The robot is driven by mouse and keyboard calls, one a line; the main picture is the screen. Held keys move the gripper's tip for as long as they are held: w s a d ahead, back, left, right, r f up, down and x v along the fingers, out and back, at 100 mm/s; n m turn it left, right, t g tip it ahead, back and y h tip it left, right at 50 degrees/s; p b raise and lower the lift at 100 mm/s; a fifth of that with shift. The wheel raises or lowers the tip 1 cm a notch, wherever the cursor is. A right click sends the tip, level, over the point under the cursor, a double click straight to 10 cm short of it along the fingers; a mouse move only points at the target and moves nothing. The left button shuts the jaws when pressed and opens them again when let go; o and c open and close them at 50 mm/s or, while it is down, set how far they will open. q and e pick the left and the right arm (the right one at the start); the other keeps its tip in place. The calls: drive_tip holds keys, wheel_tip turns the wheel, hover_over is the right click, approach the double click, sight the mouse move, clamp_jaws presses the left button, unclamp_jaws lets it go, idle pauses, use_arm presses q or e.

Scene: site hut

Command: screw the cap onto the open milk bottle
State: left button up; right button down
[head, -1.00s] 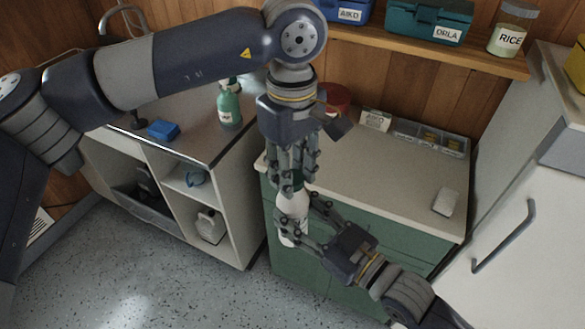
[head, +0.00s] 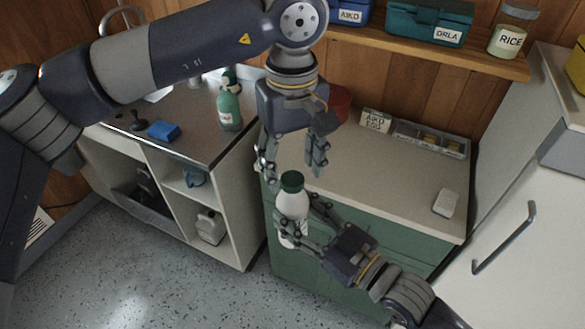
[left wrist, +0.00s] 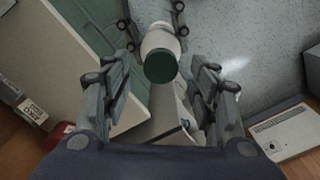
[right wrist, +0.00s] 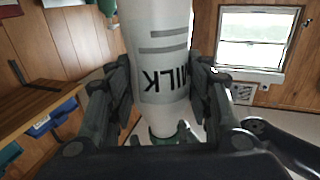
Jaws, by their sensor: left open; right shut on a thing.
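The white milk bottle (head: 292,200) is held in front of the green cabinet, roughly upright, with a dark green cap (head: 292,181) on its mouth. My right gripper (head: 302,222) is shut around the bottle's body from the side; the MILK lettering on the bottle (right wrist: 160,60) appears inverted in the right wrist view. My left gripper (head: 292,163) is open, pointing down above the cap, its fingers spread to either side and apart from it. In the left wrist view the cap (left wrist: 161,66) lies between and beyond the open fingers. How tightly the cap is seated cannot be told.
The cream counter (head: 390,170) behind is mostly bare, with a divided tray (head: 430,138), a small sign (head: 376,120) and a white block (head: 446,202). A green pump bottle (head: 229,105) and blue sponge (head: 163,130) stand on the left counter. A fridge (head: 530,250) bounds the right.

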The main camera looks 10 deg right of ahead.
use_arm(q)
wheel_tip(320, 180, up, 10)
idle(0.3)
idle(0.5)
